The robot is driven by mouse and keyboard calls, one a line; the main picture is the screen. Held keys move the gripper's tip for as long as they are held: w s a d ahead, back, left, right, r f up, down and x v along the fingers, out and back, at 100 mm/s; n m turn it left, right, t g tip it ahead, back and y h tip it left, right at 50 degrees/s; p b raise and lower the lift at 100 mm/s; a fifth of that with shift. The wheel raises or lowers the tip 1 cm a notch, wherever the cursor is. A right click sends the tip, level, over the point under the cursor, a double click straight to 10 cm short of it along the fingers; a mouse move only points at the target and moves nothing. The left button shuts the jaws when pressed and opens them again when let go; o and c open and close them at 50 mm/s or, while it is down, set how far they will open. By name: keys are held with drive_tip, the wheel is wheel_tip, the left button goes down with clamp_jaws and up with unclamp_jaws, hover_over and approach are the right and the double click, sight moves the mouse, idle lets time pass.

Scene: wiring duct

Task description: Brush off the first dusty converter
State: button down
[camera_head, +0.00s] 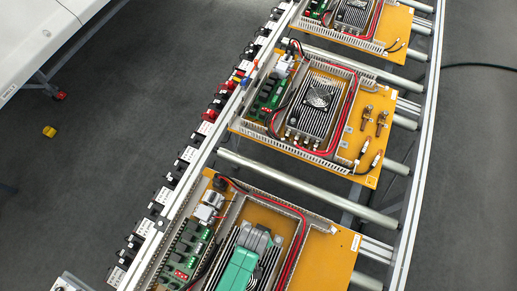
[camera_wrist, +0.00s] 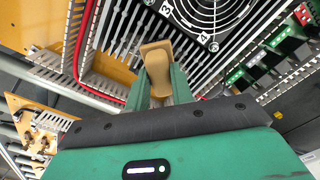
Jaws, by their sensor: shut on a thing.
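My gripper (camera_wrist: 159,88) is shut on a tan brush (camera_wrist: 157,56), seen in the wrist view between its two green fingers. The brush's bristles do not show clearly. Behind it is the dark finned converter with a round fan grille (camera_wrist: 205,14). I cannot tell whether the brush touches the fins. In the head view my green gripper (camera_head: 243,266) covers much of the nearest converter (camera_head: 270,262), on the orange board at the bottom. Dust on it cannot be made out.
A second orange board (camera_head: 240,124) with another finned converter (camera_head: 318,97) lies further up the rail frame, and a third board (camera_head: 396,50) beyond it. Slotted wiring ducts (camera_head: 333,161) and red cables edge the converters. Metal rollers (camera_head: 300,188) span the gap between boards.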

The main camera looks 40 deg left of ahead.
drive_tip(key=shift+s+a+f, duration=0.1)
drive_tip(key=shift+s, duration=0.05)
drive_tip(key=shift+s+a+r+p, duration=0.1)
drive_tip(key=shift+s+a+p, duration=0.2)
drive_tip(key=shift+a, duration=0.7)
drive_tip(key=shift+s+a+r+p, duration=0.1)
drive_tip(key=shift+s+a, duration=0.35)
drive_tip(key=shift+a, duration=0.6)
drive_tip(key=shift+s+a+p, duration=0.15)
drive_tip(key=shift+s+a, duration=0.2)
drive_tip(key=shift+a, duration=0.65)
drive_tip(key=shift+w+a+f+b, duration=0.1)
drive_tip(key=shift+w+b, duration=0.05)
drive_tip(key=shift+w, duration=0.25)
drive_tip(key=shift+w+a+f+b, duration=0.1)
drive_tip(key=shift+w+b, duration=0.05)
drive_tip(key=shift+w, duration=0.2)
drive_tip(key=shift+w+d+r+p, duration=0.15)
drive_tip(key=shift+w+d, duration=0.1)
drive_tip(key=shift+d, duration=0.55)
drive_tip(key=shift+w+d+p, duration=0.15)
drive_tip(key=shift+w+d, duration=0.1)
drive_tip(key=shift+d, duration=0.55)
